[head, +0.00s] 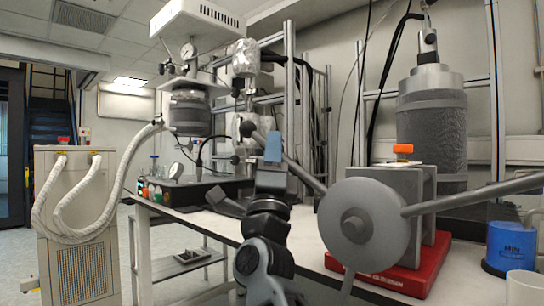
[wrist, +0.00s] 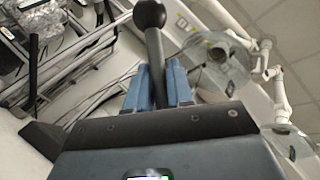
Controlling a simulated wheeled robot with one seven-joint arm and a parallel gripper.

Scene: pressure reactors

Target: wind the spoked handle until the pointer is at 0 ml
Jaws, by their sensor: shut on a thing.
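The spoked handle (head: 365,222) has a grey round hub and long rod spokes, in front of a grey block on a red base (head: 420,272). One spoke points to the upper left and ends in a dark ball, one runs right out of frame, and one points down. My gripper (head: 273,150) is on the upper-left spoke, near its ball end. In the wrist view the blue fingers of my gripper (wrist: 158,78) are shut around this spoke, with the black ball (wrist: 150,14) beyond the fingertips. No pointer or ml scale can be made out.
A blue tub (head: 510,247) and a white cup (head: 523,288) stand at the bench's right. A tall grey reactor cylinder (head: 432,120) rises behind the handle. A hosed cabinet (head: 78,225) stands on the left. The floor between cabinet and bench is clear.

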